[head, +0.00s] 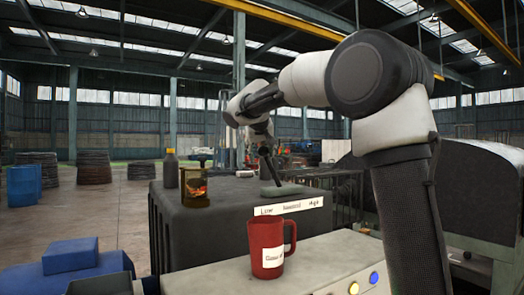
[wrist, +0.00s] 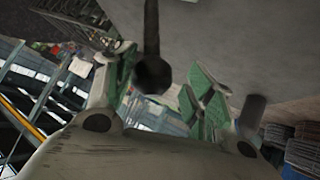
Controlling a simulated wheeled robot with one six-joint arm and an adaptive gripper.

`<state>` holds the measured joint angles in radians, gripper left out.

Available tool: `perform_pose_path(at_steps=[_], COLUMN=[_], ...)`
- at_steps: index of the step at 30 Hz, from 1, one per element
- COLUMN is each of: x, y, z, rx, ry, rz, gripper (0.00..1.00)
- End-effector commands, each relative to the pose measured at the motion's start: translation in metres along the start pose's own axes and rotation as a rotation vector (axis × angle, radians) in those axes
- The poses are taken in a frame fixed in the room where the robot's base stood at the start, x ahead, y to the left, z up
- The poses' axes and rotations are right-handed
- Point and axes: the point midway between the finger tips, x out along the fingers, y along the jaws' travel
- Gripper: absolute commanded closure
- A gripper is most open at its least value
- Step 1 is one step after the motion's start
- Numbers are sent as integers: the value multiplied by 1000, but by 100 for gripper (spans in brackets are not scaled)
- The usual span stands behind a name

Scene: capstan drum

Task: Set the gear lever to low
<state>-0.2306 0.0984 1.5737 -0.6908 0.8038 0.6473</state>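The gear lever (head: 272,172) is a thin dark rod rising from a grey base on the dark housing, behind a white label plate (head: 289,206) reading Low, Neutral, High from left to right. The rod leans left, toward the Low side, at its top. My gripper (head: 262,146) is at the lever's upper end. In the wrist view the lever's dark round knob (wrist: 152,76) shows between the green-padded fingers of my gripper (wrist: 163,82). The fingers are spread, with gaps beside the knob. Whether either finger touches it I cannot tell.
A red mug (head: 266,250) stands on the pale panel in front of the label, near yellow and blue buttons (head: 373,277). A dark bottle (head: 171,170) and a picture-labelled can (head: 195,188) stand on the housing's left. Blue boxes (head: 70,255) are at lower left.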

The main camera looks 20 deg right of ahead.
Motion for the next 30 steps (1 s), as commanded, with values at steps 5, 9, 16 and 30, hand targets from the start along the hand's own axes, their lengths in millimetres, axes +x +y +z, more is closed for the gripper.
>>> perform_pose_path(at_steps=[5, 9, 16, 30], x=[-2, -15, -65, -121], y=[2, 2, 0, 0], z=[-1, -2, -2, 0], rx=[1, 1, 1, 0], ry=[3, 6, 7, 2], rz=[2, 1, -2, 0], gripper=[47, 47, 47, 47])
